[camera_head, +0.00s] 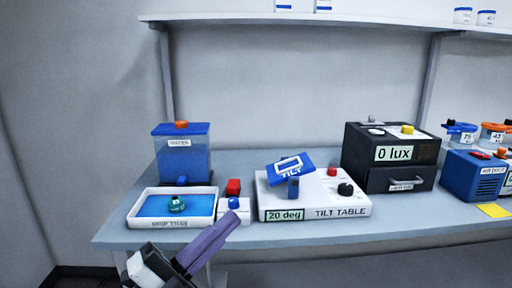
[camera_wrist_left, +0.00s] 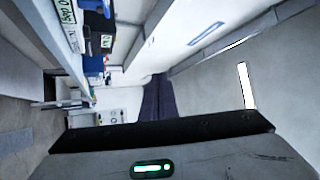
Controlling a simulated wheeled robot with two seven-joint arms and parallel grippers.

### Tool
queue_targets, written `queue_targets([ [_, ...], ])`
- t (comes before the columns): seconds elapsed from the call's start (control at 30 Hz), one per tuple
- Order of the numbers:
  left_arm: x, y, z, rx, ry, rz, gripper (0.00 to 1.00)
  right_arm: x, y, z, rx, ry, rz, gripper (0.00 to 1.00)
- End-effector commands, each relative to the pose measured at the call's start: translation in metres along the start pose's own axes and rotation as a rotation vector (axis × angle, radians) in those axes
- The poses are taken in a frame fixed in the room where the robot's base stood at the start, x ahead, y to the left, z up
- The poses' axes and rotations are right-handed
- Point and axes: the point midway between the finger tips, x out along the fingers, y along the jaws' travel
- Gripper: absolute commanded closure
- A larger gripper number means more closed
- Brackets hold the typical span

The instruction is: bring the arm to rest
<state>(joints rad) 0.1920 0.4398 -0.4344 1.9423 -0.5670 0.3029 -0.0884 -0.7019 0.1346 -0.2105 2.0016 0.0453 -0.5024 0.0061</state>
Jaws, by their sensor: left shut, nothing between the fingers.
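My left gripper (camera_head: 229,222) is at the lower left of the head view, in front of the bench's front edge. Its long purple fingers lie together, shut with nothing between them, and point up and to the right. In the left wrist view the closed fingers (camera_wrist_left: 158,97) point away into open room space. The gripper looks apart from the bench items, though its tips overlap the bench edge in the picture. My right gripper is not in view.
The bench (camera_head: 120,231) holds a white tray (camera_head: 134,215) with a small green thing, a blue water tank (camera_head: 182,158), a tilt table (camera_head: 335,198) reading 20 deg, a black 0 lux box (camera_head: 372,180) and a blue device (camera_head: 470,177). A shelf (camera_head: 350,20) runs above.

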Motion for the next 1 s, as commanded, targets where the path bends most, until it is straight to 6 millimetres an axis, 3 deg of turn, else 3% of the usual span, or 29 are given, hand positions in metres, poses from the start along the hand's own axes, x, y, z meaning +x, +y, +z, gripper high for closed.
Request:
queue_targets([
  [0.1,-0.054,0.057,0.047,-0.308,-0.313,0.010,1.00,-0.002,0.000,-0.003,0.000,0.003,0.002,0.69],
  [0.27,-0.142,0.137,0.076,-0.635,-0.678,0.045,1.00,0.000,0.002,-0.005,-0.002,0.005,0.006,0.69],
  [0.4,-0.226,0.204,0.069,-0.875,-0.966,0.088,1.00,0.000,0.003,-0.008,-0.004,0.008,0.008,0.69],
  [0.6,-0.326,0.271,0.027,-1.129,-1.286,0.149,1.00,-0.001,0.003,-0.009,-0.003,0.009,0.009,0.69],
  [0.7,-0.355,0.288,0.008,-1.203,-1.381,0.167,1.00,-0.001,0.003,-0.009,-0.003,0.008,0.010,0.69],
  [0.8,-0.370,0.296,-0.003,-1.242,-1.431,0.178,1.00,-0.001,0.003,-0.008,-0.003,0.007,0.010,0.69],
  [1.0,-0.374,0.299,-0.006,-1.254,-1.446,0.182,1.00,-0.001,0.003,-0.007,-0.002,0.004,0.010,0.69],
])
